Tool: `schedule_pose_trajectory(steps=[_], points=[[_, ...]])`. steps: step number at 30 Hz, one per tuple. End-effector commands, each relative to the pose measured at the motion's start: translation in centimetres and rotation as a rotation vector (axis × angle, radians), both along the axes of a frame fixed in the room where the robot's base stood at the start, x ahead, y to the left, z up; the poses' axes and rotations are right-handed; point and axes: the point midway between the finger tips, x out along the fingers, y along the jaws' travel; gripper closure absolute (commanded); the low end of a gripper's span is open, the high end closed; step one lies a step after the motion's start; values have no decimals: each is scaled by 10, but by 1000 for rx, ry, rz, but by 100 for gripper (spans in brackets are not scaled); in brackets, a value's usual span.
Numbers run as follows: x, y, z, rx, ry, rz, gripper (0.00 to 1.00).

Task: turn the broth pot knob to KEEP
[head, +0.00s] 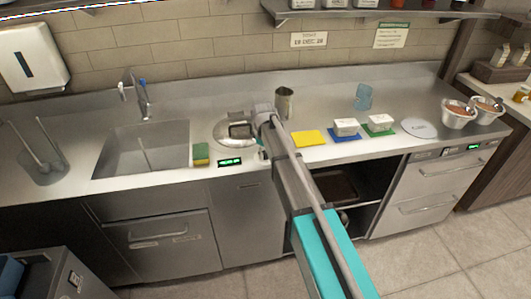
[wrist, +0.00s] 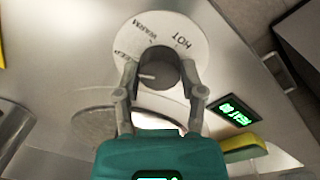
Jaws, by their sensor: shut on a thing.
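In the wrist view the dark round knob (wrist: 158,73) sits at the centre of a white dial plate (wrist: 193,28). WARM is printed at the top, HOT at the right, and a partly covered word ending in EEP at the left. A pale mark on the knob points left, a little below that word. My gripper (wrist: 160,68) has one finger on each side of the knob and is shut on it. In the head view my gripper is over the counter beside the lidded pot (head: 238,130), and my arm hides the knob.
A green-lit display (wrist: 235,114) and a yellow-green sponge (wrist: 242,148) lie right of the knob in the wrist view.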

Motion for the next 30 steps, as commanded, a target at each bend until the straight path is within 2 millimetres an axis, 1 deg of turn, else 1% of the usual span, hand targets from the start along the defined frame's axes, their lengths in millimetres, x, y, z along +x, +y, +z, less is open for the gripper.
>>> schedule_pose_trajectory(steps=[3, 4, 8, 9, 10, 25, 28, 30], points=[[0, -1, 0, -2, 0, -1, 96], [0, -1, 0, -2, 0, -2, 46], [0, -1, 0, -1, 0, -2, 22], [0, -1, 0, -1, 0, -2, 15], [0, -1, 0, -1, 0, -2, 13], [0, -1, 0, -1, 0, -2, 13], [-4, -5, 0, 0, 0, -14, 13], [-9, -12, 0, 1, 2, -33, 13]])
